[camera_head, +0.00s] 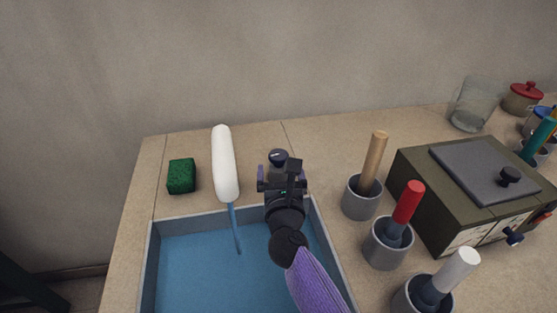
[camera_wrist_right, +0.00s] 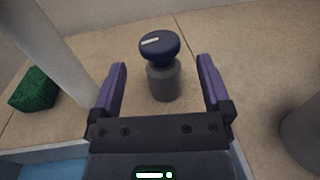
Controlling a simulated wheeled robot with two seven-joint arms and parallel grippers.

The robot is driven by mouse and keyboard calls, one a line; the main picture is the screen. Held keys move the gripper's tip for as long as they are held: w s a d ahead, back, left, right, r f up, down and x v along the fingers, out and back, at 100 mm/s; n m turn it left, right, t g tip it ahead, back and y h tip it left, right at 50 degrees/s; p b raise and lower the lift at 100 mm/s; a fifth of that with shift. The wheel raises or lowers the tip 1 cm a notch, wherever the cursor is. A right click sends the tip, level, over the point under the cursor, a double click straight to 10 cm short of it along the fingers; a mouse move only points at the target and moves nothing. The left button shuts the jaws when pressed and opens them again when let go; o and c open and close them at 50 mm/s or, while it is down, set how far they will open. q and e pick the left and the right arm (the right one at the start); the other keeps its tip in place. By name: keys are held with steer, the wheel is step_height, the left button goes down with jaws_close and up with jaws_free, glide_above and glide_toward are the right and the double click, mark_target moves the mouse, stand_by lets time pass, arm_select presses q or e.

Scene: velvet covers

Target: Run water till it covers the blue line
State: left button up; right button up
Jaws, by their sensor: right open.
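A white spout (camera_head: 224,165) reaches over the blue-floored sink basin (camera_head: 151,270). A thin blue stream of water (camera_head: 235,228) falls from its end into the basin. I cannot make out a separate blue line or the water level. A dark tap knob (camera_head: 278,156) on a grey post stands behind the basin, right of the spout. In the right wrist view the knob (camera_wrist_right: 159,46) has a white mark on its top. My right gripper (camera_head: 281,177) is open, its purple fingers apart on either side of the knob's post, not closed on it. My left gripper is out of view.
A green sponge (camera_head: 181,176) lies left of the spout. Right of the basin stand grey cups with a wooden (camera_head: 374,158), a red (camera_head: 408,202) and a white (camera_head: 457,269) handle. A dark green box (camera_head: 421,177) and a clear glass (camera_head: 473,104) are farther right.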

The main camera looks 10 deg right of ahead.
mark_target(279, 165)
steer(key=w, duration=0.1)
steer(key=w+b, duration=0.1)
steer(key=w, duration=0.2)
steer(key=shift+w+d+f, duration=0.1)
steer(key=shift+d, duration=0.2)
steer(key=shift+w, duration=0.3)
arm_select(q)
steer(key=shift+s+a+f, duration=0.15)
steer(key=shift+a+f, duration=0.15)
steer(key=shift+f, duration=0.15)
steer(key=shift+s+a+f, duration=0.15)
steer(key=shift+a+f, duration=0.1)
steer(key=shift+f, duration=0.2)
